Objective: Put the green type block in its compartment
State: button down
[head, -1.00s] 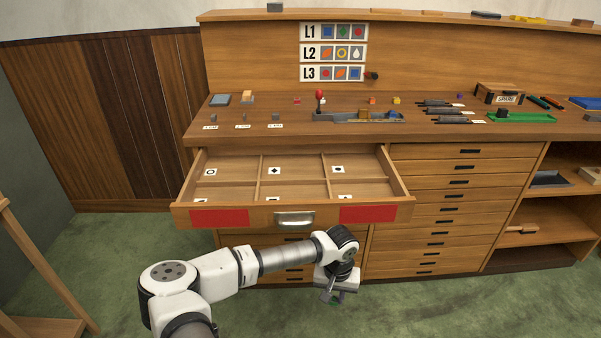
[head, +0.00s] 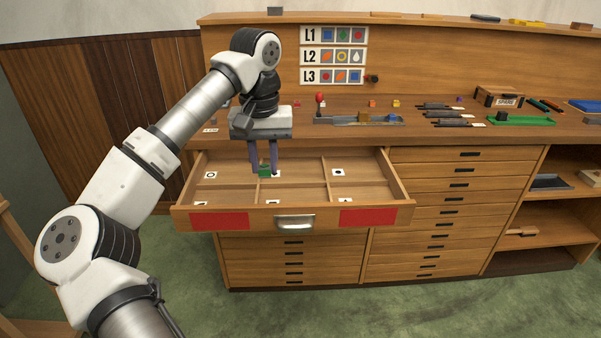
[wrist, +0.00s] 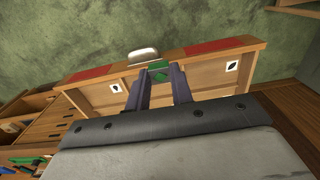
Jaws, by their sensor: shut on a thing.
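The green type block (head: 264,171) is between the fingertips of my gripper (head: 264,169), which is shut on it. In the head view it appears over the open drawer (head: 252,220), near the divider between the back left and back middle compartments. Its exact height above the drawer floor is hard to tell. In the wrist view the block (wrist: 158,66) shows green between the two fingers, with a darker mark on its face. The back left label shows a ring (head: 211,175). The back middle label, seen as a diamond earlier, is now mostly hidden by the gripper.
The drawer has several compartments with white labels, including a back right label (head: 338,172). The drawer handle (head: 295,222) and red panels are on its front. The worktop (head: 300,132) behind holds small blocks and a tray. A chart (head: 333,55) of coloured shapes hangs above.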

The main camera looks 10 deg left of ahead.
aim_at(300, 178)
jog(key=i, duration=1)
